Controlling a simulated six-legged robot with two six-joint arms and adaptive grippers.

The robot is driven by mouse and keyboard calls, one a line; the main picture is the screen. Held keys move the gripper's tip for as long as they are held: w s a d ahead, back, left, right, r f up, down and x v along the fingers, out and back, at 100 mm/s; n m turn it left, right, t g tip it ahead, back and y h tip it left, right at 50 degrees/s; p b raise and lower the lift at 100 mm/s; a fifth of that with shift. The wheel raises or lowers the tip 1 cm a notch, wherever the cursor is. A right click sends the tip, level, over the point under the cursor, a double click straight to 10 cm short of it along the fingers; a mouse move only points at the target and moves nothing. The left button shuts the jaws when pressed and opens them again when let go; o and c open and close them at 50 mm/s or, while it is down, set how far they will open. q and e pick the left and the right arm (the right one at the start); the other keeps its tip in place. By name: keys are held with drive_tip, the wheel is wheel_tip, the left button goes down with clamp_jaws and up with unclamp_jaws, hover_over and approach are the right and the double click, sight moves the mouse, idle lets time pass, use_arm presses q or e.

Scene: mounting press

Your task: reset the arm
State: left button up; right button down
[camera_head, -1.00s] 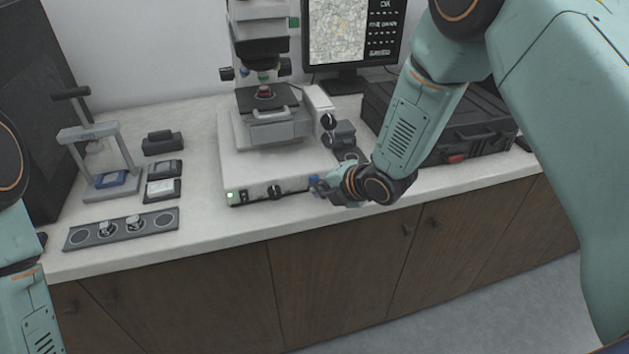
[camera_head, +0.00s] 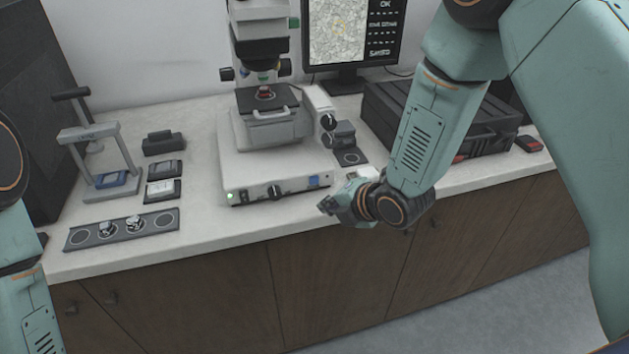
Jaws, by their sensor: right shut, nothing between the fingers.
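My right gripper (camera_head: 326,206) is shut and empty. It hangs at the front edge of the bench, just right of the microscope base's front panel and apart from it. My right arm comes in from the upper right and bends down to it. A blue button (camera_head: 314,182) shows on the right end of the front panel of the microscope (camera_head: 240,165). A green light glows at the panel's left end. The sample on the stage (camera_head: 265,94) is red and dark. My left arm shows at the left edge; its gripper is out of view.
A mounting press (camera_head: 100,150) stands at the left with a blue block. A grey strip (camera_head: 122,229) with round pieces lies in front of it. A black case (camera_head: 470,125) sits behind my right arm. A monitor (camera_head: 352,40) stands at the back.

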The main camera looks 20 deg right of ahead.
idle(0.7)
drive_tip(key=s+d+f+m+g+h+b, duration=0.1)
drive_tip(key=s+d+f+m+g+b, duration=0.1)
drive_tip(key=s+f+m, duration=0.5)
drive_tip(key=s+d+f+m+g+h+b, duration=0.1)
drive_tip(key=s+f+m+g, duration=0.3)
drive_tip(key=s, duration=1.3)
drive_tip(key=s+d+f+m+g+h+b, duration=0.2)
drive_tip(key=s+d+f+m+b, duration=0.1)
drive_tip(key=s+f+m, duration=0.7)
drive_tip(key=s+m, duration=0.2)
drive_tip(key=m, duration=0.2)
drive_tip(key=shift+f+m+g, duration=0.15)
drive_tip(key=shift+m+g, duration=0.25)
drive_tip(key=shift+s, duration=0.1)
